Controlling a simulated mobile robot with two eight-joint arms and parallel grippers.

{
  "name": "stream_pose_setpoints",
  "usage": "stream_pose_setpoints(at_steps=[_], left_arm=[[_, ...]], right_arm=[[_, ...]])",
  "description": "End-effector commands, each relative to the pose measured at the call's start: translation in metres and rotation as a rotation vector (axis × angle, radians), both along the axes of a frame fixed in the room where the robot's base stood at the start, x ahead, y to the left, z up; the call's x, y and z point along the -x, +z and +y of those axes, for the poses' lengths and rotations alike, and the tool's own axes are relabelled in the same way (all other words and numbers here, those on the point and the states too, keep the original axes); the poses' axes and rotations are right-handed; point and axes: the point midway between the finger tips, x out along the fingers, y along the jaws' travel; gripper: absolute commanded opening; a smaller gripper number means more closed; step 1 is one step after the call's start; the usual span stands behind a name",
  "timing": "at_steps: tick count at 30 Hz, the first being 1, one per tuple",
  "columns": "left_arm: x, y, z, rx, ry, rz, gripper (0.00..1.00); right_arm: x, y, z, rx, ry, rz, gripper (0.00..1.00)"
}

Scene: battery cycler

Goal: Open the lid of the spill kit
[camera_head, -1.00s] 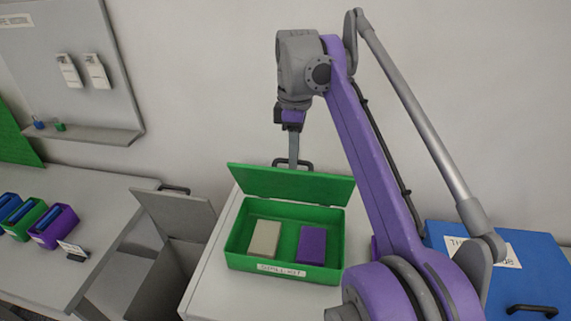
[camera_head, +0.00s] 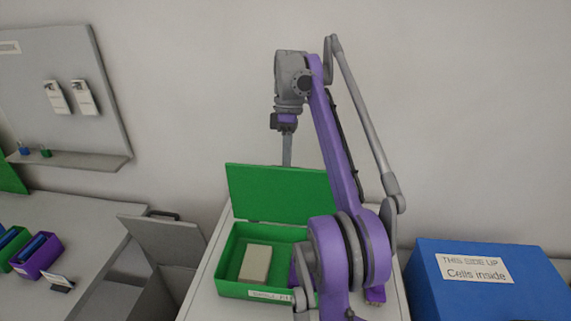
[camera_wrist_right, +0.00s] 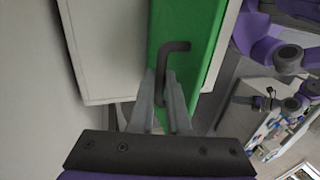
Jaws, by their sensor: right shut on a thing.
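The green spill kit (camera_head: 232,262) sits on a pale cabinet top in the head view. Its lid (camera_head: 278,193) stands up at the back of the box, so the inside is exposed. The lid's dark handle (camera_wrist_right: 178,48) shows in the right wrist view against the green lid. My right gripper (camera_wrist_right: 166,88) is shut on this handle, with a finger on either side of it. In the head view my right gripper (camera_head: 287,158) points down behind the lid's top edge, and its fingertips are hidden. My left gripper is not in view.
A beige block (camera_head: 256,263) lies in the box; my arm covers the box's right part. A blue box (camera_head: 480,275) stands at the right. An open grey bin lid (camera_head: 165,238) is at the left, beside a bench with coloured holders (camera_head: 40,256).

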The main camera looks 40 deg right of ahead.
Motion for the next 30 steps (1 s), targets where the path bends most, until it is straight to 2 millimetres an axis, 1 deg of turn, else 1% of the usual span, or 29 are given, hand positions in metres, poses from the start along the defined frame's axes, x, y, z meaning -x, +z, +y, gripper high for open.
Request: stream_pose_setpoints(at_steps=[9, 10, 14, 15, 30], left_arm=[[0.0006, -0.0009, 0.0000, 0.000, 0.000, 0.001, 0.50], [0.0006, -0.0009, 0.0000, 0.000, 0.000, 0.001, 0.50], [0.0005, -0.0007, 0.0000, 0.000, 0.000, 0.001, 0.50], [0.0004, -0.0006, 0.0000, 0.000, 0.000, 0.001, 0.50], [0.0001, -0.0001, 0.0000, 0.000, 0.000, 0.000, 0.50]], right_arm=[[0.0008, -0.0020, -0.0018, 0.003, -0.002, 0.004, 0.00], [0.0008, -0.0020, -0.0018, 0.003, -0.002, 0.004, 0.18], [0.0006, -0.0014, -0.0013, 0.002, -0.001, 0.003, 0.42], [0.0006, -0.0013, -0.0011, 0.002, -0.001, 0.003, 0.45], [0.0020, 0.0007, 0.0017, 0.007, 0.000, -0.005, 0.45]])
